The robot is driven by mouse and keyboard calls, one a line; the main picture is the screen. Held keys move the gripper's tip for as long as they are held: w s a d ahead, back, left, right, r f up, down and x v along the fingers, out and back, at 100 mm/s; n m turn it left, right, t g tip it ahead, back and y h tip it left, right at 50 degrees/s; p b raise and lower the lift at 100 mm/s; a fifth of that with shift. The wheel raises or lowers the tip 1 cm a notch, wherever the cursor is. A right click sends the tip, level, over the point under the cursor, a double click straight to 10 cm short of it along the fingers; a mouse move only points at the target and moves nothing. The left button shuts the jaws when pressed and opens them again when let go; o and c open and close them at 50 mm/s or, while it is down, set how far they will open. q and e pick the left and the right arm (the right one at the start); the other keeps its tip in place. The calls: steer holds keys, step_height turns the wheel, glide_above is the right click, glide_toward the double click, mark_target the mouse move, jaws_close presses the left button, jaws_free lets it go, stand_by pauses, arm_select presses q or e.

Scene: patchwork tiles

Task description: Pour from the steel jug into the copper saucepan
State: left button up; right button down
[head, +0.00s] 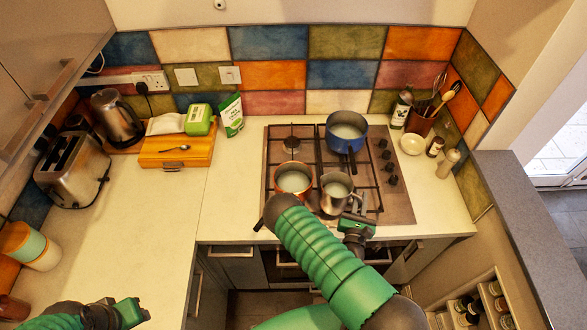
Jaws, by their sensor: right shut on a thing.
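The steel jug (336,198) is upright at the front of the hob, with something pale inside. My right gripper (357,222) is shut on it at its lower right side. I cannot tell whether the jug touches the hob. The copper saucepan (293,180) is just left of the jug, on the front left of the hob. Its inside also looks pale, and my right arm partly covers its front and handle. My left gripper (131,312) is low at the left, over the counter and away from both; its fingers are not clear.
A blue pot (346,133) with pale contents stands behind on the hob (390,205). A utensil pot (420,122), a small bowl (412,144) and bottles are at the right. A wooden board (165,155), kettle (117,118) and toaster (73,168) are at the left. The left counter is mostly clear.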

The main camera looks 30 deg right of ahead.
mark_target(351, 185)
steer(key=shift+r, duration=0.1)
steer(key=shift+w+a+r+p, duration=0.1)
steer(key=shift+r+p, duration=0.15)
steer(key=shift+p, duration=0.05)
steer(key=r+n, duration=0.1)
steer(key=w+r+n+p, duration=0.1)
steer(key=w+a+r+n+p, duration=0.1)
steer(key=shift+r+n+g, duration=0.25)
steer(key=shift+n+g, duration=0.05)
steer(key=shift+w+a+r+n+g+y+p, duration=0.3)
steer(key=shift+w+a+r+n+g+p, duration=0.2)
steer(key=shift+w+r+n, duration=0.25)
steer(key=r+p, duration=0.1)
steer(key=w+r+n+p, duration=0.1)
steer(key=w+a+r+n+p, duration=0.1)
steer(key=shift+r+g, duration=0.3)
steer(key=shift+w+a+r+n, duration=0.15)
steer(key=shift+w+n, duration=0.15)
steer(key=shift+n, duration=0.15)
